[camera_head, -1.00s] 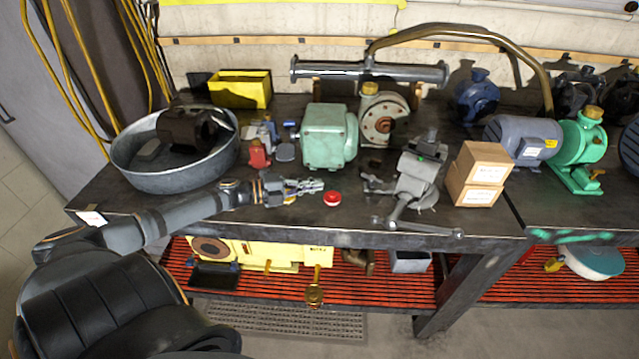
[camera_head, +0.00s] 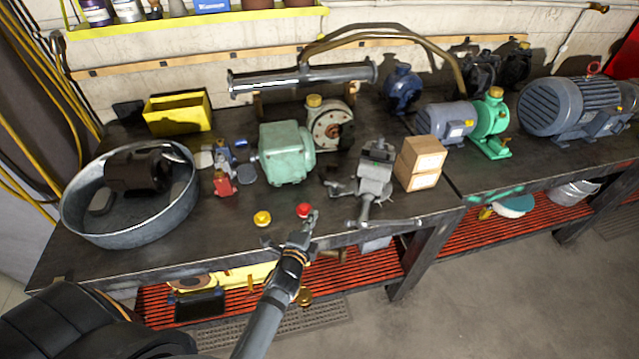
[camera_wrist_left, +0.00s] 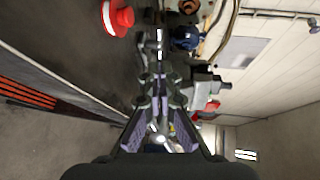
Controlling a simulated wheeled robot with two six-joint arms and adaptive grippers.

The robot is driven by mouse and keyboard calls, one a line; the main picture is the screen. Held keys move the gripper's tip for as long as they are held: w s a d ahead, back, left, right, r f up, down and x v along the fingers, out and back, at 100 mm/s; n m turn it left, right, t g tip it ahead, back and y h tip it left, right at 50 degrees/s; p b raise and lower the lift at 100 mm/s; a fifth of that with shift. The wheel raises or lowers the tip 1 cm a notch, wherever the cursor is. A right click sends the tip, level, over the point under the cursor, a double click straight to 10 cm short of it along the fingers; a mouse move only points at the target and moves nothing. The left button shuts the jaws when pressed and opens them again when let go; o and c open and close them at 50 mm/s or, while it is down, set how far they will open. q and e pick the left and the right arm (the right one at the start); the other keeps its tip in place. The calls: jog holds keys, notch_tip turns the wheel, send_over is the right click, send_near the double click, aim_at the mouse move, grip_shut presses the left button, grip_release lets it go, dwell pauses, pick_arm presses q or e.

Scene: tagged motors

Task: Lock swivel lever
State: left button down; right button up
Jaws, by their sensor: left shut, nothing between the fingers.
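The grey bench vise (camera_head: 374,178) stands near the front edge of the bench in the head view. Short lever-like parts (camera_head: 338,187) stick out at its left, and a long handle bar (camera_head: 392,224) lies across its front. I cannot tell for sure which part is the swivel lever. My left gripper (camera_head: 313,214) is shut and empty, left of the vise and apart from it, close to the red button (camera_head: 304,210). In the left wrist view my shut fingers (camera_wrist_left: 158,88) point toward grey metal parts, and the red button (camera_wrist_left: 120,18) shows at upper left. My right gripper is out of view.
A yellow button (camera_head: 262,218) sits left of the red one. A green motor (camera_head: 285,152) stands behind, and cardboard boxes (camera_head: 420,160) stand right of the vise. A round metal tub (camera_head: 130,235) is at the left. Bare bench lies around the buttons.

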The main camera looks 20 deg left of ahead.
aim_at(328, 184)
pick_arm(q)
jog(key=shift+d, duration=0.2)
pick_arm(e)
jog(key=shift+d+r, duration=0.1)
pick_arm(q)
jog(key=shift+w, duration=0.1)
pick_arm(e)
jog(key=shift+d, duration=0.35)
pick_arm(q)
jog(key=w+f+b, duration=0.1)
jog(key=w+b, duration=0.1)
jog(key=w, duration=0.2)
jog(key=w+f+b, duration=0.1)
jog(key=w+b, duration=0.1)
jog(key=w, duration=0.2)
jog(key=w+a+b, duration=0.1)
jog(key=w, duration=0.3)
jog(key=shift+w+f+b, duration=0.25)
jog(key=shift+f+b, duration=0.15)
jog(key=shift+w, duration=0.6)
jog(key=shift+r, duration=0.1)
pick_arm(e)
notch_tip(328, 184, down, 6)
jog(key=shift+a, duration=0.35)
pick_arm(q)
jog(key=shift+s+a, duration=0.1)
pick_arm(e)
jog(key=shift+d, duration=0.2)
